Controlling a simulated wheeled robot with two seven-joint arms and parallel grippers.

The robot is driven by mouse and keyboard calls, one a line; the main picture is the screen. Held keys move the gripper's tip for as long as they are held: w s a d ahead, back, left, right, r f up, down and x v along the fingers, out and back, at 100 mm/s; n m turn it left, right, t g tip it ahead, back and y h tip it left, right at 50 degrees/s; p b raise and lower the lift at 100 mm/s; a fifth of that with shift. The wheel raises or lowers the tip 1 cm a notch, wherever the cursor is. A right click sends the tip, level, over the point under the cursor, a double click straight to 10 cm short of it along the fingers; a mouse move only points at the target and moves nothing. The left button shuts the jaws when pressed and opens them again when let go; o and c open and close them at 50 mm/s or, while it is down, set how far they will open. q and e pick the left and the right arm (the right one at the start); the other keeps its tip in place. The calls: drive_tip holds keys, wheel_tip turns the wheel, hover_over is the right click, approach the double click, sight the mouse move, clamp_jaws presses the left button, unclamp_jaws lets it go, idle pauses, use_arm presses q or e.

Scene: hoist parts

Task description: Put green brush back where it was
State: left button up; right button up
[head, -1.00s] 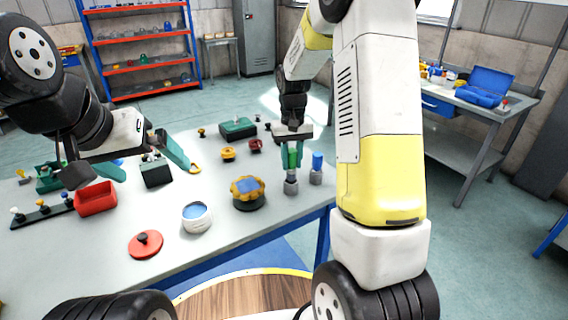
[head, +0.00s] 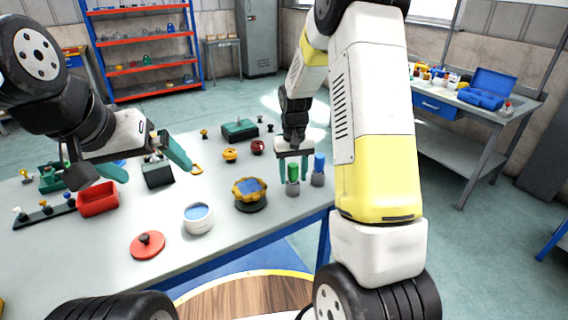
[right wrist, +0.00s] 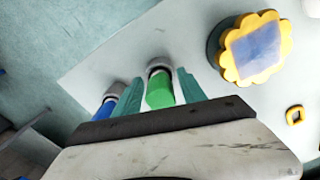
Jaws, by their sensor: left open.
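The green brush (head: 293,173) stands upright in a grey cup-like holder (head: 293,188) near the table's right edge. My right gripper (head: 292,178) is open above it, with one teal finger on each side of the green part. In the right wrist view the green brush (right wrist: 159,91) shows between the two fingers, its end in the round grey holder (right wrist: 158,66). A blue brush (head: 319,162) stands in a like holder just to its right. My left gripper (head: 142,164) is open and empty over the left side of the table.
A yellow-rimmed round part (head: 249,190) on a dark base stands left of the brushes. A white cup (head: 198,218), red disc (head: 148,245) and red bin (head: 98,199) lie farther left.

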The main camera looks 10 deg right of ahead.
wheel_tip(320, 180, up, 12)
drive_tip(key=shift+f, duration=0.1)
drive_tip(key=s+r+t+y, duration=0.1)
drive_tip(key=s+r+t, duration=0.2)
drive_tip(key=s+r, duration=0.8)
drive_tip(key=s+a+t+y, duration=0.1)
drive_tip(key=s+a+t, duration=0.1)
drive_tip(key=s, duration=1.1)
drive_tip(key=shift+r+t, duration=0.4)
drive_tip(key=shift+t, duration=0.2)
